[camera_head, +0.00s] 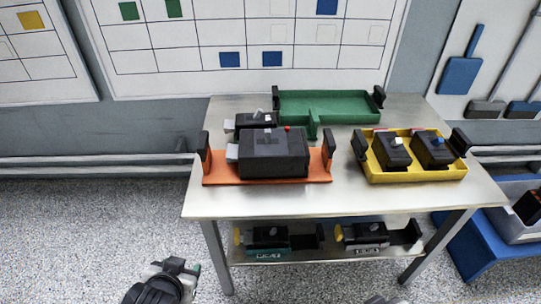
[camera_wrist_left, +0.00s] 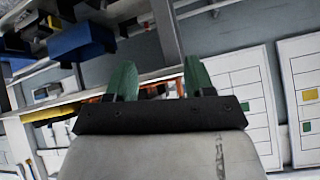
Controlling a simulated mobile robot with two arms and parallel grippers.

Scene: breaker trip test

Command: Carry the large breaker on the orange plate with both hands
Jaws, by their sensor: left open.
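The large black breaker (camera_head: 274,153) with a red button on top sits on the orange plate (camera_head: 222,174) at the left front of the steel table. The plate has upright black handles at its left (camera_head: 205,151) and right (camera_head: 328,150) ends. My left gripper (camera_head: 181,266) is low in front of the table, apart from the plate. In the left wrist view its green fingers (camera_wrist_left: 160,78) are spread with nothing between them. My right gripper is not clearly visible; only a small dark shape shows at the bottom edge of the head view.
A green tray (camera_head: 345,106) lies behind, with a smaller black breaker (camera_head: 256,120) left of it. A yellow tray (camera_head: 415,176) with two black breakers is at the right. The lower shelf (camera_head: 325,255) holds more devices. A blue stand (camera_head: 490,245) is at the right. The table's front strip is bare.

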